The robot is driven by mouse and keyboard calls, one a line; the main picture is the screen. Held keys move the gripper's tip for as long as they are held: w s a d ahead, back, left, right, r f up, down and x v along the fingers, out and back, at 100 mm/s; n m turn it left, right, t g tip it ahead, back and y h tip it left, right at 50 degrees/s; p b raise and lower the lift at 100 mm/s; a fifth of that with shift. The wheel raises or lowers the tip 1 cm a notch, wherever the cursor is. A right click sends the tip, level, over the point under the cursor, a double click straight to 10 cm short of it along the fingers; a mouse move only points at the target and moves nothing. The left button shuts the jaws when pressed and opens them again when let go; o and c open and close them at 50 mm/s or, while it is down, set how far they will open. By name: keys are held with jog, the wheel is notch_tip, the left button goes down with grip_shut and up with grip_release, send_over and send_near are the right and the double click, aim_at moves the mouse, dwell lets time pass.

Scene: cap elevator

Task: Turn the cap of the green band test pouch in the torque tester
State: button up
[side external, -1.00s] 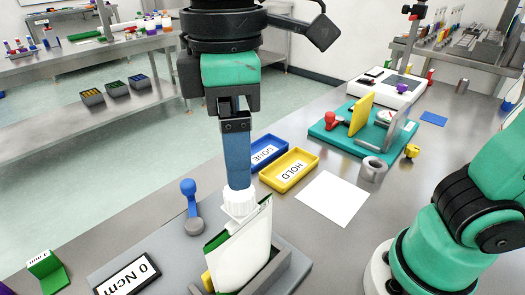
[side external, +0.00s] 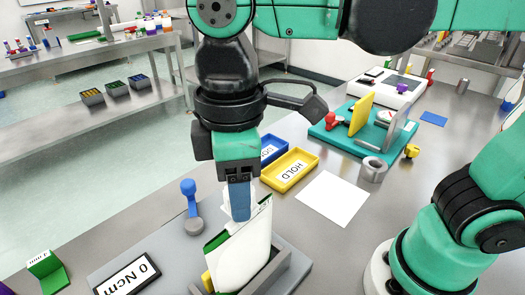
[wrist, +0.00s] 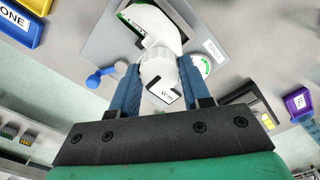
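The white pouch (side external: 243,248) with green edges stands a little tilted in the grey holder (side external: 290,268) of the torque tester (side external: 125,250). The tester's readout (side external: 127,278) shows 0 Ncm. My gripper (side external: 240,212) points down at the top of the pouch, and its blue finger hides the cap in the side view. In the wrist view, the white ribbed cap (wrist: 157,68) lies between the two blue fingers of my gripper (wrist: 158,75). The fingers are very close to the cap's sides; I cannot tell whether they press on it.
A blue-knobbed lever (side external: 190,205) stands on the tester left of the pouch. Behind are the blue DONE tray (side external: 272,150), the yellow HOLD tray (side external: 290,170) and a teal fixture (side external: 345,140). A white sheet (side external: 333,198) lies flat to the right. A green block (side external: 48,270) sits front left.

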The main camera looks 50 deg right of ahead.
grip_shut()
jog(key=shift+m, duration=0.9)
jog(key=o, duration=0.6)
grip_release()
jog(key=shift+o, duration=0.2)
jog(key=shift+r, duration=0.1)
jog(key=shift+r, duration=2.75)
